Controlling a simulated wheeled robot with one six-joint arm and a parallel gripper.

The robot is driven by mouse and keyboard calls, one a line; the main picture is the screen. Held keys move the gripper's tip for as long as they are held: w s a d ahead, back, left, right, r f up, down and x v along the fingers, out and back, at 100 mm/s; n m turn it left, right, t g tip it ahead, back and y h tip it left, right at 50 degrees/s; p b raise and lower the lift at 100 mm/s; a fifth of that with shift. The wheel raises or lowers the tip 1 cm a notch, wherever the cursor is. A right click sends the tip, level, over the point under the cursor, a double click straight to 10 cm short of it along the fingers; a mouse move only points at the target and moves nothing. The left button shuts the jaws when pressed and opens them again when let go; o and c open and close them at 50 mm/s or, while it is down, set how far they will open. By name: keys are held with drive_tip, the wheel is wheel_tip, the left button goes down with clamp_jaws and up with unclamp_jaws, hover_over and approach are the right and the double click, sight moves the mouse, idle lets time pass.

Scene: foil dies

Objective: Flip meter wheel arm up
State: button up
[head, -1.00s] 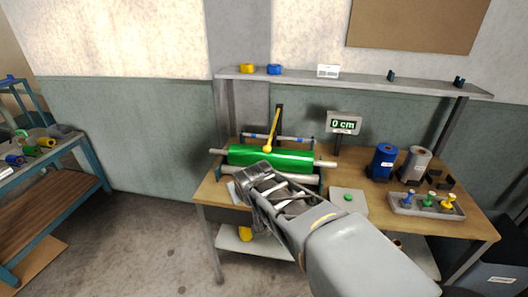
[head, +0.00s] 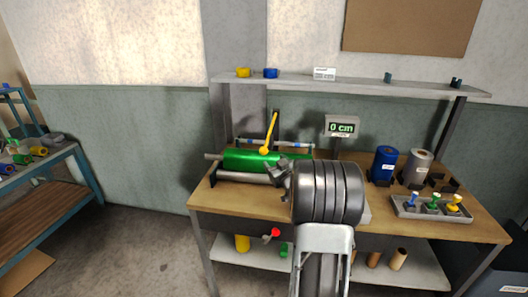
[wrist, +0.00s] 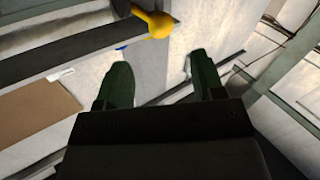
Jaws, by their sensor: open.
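The yellow meter wheel arm (head: 270,131) stands slightly tilted at the green roll on the bench, its rounded lower end at the roll's top. A yellow rounded end (wrist: 155,24), seemingly the same arm, shows at the top of the wrist view, beyond the fingertips. The green roll (head: 245,159) lies across its stand. My gripper (wrist: 160,72) is open, with nothing between its two dark green fingers. In the head view my gripper (head: 281,172) is at the roll's front right, below the yellow arm, and is partly hidden by my arm.
A display (head: 342,126) reading "0 cm" stands right of the roll. Blue (head: 384,162) and grey (head: 417,167) rolls and a tray (head: 412,210) of colored handled pieces are on the bench's right. A shelf (head: 345,83) runs above. My arm covers the front middle.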

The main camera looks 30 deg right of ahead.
sight(266, 153)
drive_tip(key=w, duration=0.3)
drive_tip(key=w+d+p, duration=0.1)
drive_tip(key=w, duration=0.2)
drive_tip(key=w+p, duration=0.1)
drive_tip(key=w, duration=0.3)
drive_tip(key=shift+d, duration=0.35)
drive_tip(key=shift+c, duration=0.3)
